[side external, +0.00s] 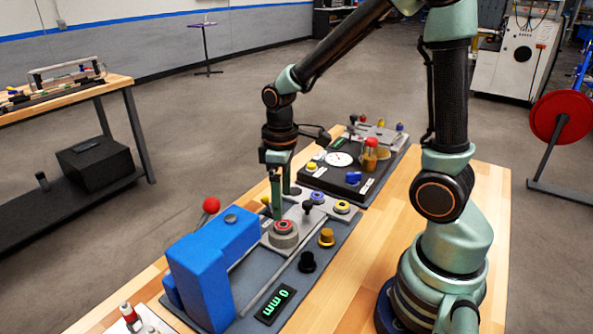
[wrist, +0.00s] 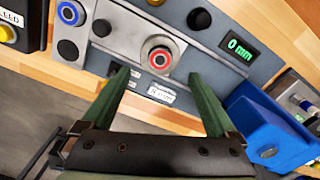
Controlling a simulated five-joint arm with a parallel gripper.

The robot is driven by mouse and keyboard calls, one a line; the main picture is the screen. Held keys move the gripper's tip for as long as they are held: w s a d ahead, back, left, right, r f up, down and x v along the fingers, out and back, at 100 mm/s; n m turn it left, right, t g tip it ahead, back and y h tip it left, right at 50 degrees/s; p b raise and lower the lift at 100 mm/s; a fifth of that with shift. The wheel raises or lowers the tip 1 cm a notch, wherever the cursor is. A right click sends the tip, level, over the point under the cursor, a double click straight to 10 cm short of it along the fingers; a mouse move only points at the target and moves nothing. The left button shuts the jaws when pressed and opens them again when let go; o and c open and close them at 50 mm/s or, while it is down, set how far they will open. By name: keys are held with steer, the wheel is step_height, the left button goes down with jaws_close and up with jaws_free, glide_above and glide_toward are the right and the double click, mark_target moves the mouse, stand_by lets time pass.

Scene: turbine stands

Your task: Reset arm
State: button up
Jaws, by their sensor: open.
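My gripper (side external: 281,193) points down over the grey panel of the nearer station, behind the round grey knob with a red ring (side external: 283,232). In the wrist view my gripper (wrist: 162,95) has its two green fingers spread apart with nothing between them. The red-ringed knob (wrist: 160,58) shows just beyond and between the fingertips. Whether the fingertips touch the panel cannot be told.
A blue block-shaped housing (side external: 205,275) stands at the panel's near end, with a red ball knob (side external: 211,205) beside it. A display (side external: 276,304) reads 0 mm. Black (side external: 307,262) and yellow (side external: 326,237) knobs line the front. A second station (side external: 330,182) lies behind.

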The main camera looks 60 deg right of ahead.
steer(key=shift+r, duration=0.55)
steer(key=shift+r, duration=0.25)
steer(key=s+a+r+m+t, duration=0.1)
steer(key=s+r+m+t, duration=0.1)
steer(key=r, duration=0.3)
steer(key=s+a+r+m+t, duration=0.1)
steer(key=s+r+m+t, duration=0.1)
steer(key=r, duration=0.4)
steer(key=shift+s+a+r+m+t, duration=0.2)
steer(key=shift+s+a+m+t, duration=0.15)
steer(key=shift+t, duration=0.45)
